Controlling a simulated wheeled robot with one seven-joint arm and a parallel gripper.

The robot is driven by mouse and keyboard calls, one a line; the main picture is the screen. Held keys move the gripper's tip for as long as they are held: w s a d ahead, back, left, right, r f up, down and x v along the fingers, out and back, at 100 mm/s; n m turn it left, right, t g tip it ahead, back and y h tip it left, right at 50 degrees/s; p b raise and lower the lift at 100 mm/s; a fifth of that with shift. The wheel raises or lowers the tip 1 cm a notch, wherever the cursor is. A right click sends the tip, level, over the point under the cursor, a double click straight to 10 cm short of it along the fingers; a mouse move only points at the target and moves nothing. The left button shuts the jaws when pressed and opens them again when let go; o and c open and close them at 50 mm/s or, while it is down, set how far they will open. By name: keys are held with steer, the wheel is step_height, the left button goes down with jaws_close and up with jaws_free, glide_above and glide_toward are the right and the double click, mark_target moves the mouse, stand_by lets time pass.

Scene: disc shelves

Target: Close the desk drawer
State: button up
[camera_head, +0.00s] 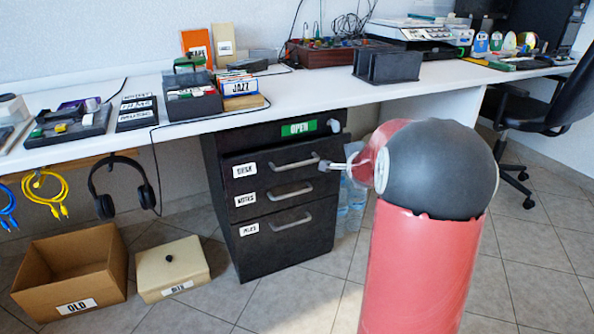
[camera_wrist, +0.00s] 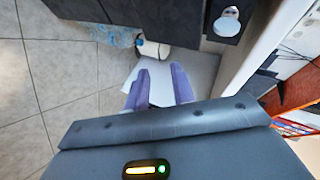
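The black drawer cabinet (camera_head: 212,180) stands under the white desk. Its top drawer (camera_head: 262,172), with a label that seems to read DESK, appears to stand out a little below the green OPEN sign (camera_head: 299,128); how far is hard to tell. The two lower drawers look shut. My gripper's two purple fingers show in the wrist view (camera_wrist: 160,75), apart with nothing between them. In the head view my arm hides most of the gripper, near the cabinet's right side. A dark cabinet part (camera_wrist: 150,20) lies beyond the fingers in the wrist view.
Bottles (camera_head: 355,195) stand on the floor right of the cabinet. A cardboard box (camera_head: 75,270) and a cream lidded box (camera_head: 172,268) lie on the floor at left. Headphones (camera_head: 120,185) hang under the desk. An office chair (camera_head: 545,110) stands at right. The floor before the cabinet is clear.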

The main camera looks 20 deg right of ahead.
mark_target(294, 166)
steer(key=w+a+f+n+t+y+b, duration=0.15)
steer(key=a+t+y, duration=0.35)
steer(key=a, duration=0.9)
steer(key=shift+n+g+y, duration=0.4)
steer(key=shift+n+y, duration=0.05)
steer(key=shift+y, duration=0.15)
steer(key=shift+b+x, duration=0.5)
steer(key=shift+x, duration=3.3)
jaws_close()
